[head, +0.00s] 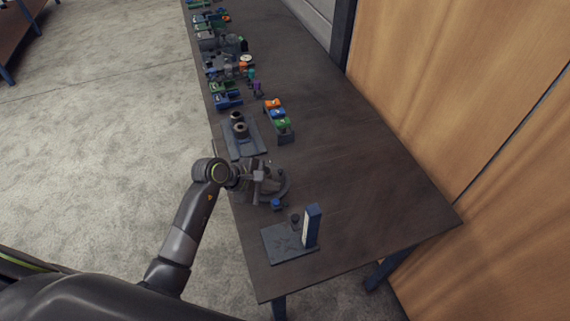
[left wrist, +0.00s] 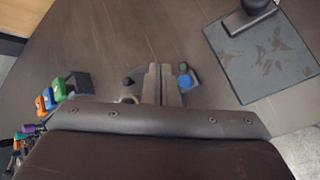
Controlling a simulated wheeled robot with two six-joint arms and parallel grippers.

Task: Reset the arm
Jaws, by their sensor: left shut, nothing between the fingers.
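My left gripper (head: 259,176) reaches in over the near part of the table, above a dark round fixture (head: 281,187). In the left wrist view the two fingers (left wrist: 162,72) are closed together with nothing between them. A blue knob (head: 277,204) sits at the near side of the fixture. It also shows just right of the fingers in the left wrist view (left wrist: 186,79), with a dark knob (left wrist: 127,82) on their left. The gripper hides part of the fixture, and I cannot tell whether it touches it. My right gripper is not in view.
A dark plate (head: 281,247) with an upright blue-and-white post (head: 312,226) stands nearer. Beyond the gripper are a plate with two dark cylinders (head: 239,130) and a rack of orange, blue and green pieces (head: 276,113). The table's right side (head: 370,190) is clear.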

